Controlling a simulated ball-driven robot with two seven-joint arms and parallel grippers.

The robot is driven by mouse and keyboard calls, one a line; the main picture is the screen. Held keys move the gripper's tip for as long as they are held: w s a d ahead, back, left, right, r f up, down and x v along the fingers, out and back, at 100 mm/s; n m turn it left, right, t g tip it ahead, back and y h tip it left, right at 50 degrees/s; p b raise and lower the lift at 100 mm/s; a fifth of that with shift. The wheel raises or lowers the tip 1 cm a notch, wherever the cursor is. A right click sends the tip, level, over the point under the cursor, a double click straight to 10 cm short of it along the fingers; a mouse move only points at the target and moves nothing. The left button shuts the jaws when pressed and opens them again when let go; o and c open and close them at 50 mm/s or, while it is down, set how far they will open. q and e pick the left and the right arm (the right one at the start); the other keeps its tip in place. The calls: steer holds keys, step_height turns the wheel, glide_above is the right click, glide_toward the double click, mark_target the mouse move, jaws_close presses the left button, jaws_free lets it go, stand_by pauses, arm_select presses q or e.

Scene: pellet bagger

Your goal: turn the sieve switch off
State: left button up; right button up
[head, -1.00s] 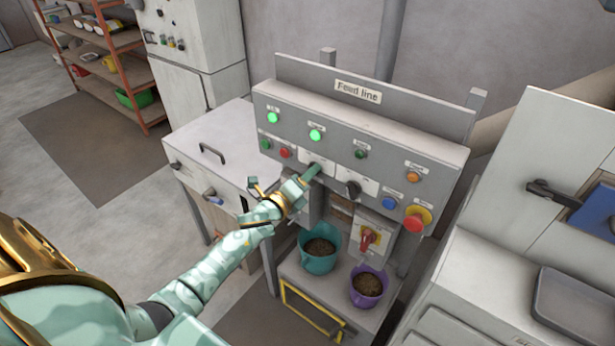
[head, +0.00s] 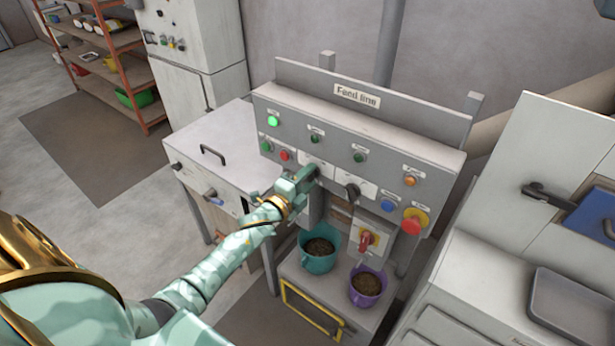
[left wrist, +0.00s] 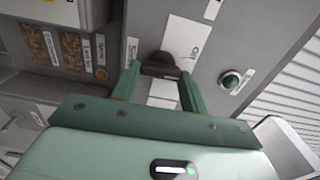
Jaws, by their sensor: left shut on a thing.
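My left gripper (head: 308,176) is at the front of the feed line panel (head: 440,165), at the left of its two rotary switches. In the left wrist view my gripper (left wrist: 159,74) has its two green fingers on either side of a black switch knob (left wrist: 160,62), shut on it. The label beside this knob is too small to read surely. In the head view my fingers mostly hide this knob. The lamp (head: 315,138) above it is dark green, unlit. The lamp (head: 273,121) at the far left is lit. My right gripper is not in view.
Another black rotary switch (head: 351,191) sits just right of my gripper. A blue button (head: 388,205) and a red emergency button (head: 412,225) are further right. A red-handled switch (head: 366,240) sits lower. Teal (head: 319,262) and purple (head: 366,300) buckets stand below.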

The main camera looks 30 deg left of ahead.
arm_select(q)
steer(key=n+p, duration=0.1)
steer(key=n, duration=0.3)
steer(key=shift+r, duration=0.1)
steer(key=shift+n+p, duration=0.4)
steer(key=shift+n, duration=0.5)
steer(key=o, duration=1)
steer(key=s, duration=0.5)
steer(key=s+a, duration=0.1)
steer(key=s, duration=0.5)
steer(key=s+b, duration=0.1)
steer(key=s, duration=0.4)
steer(key=shift+s+a, duration=0.2)
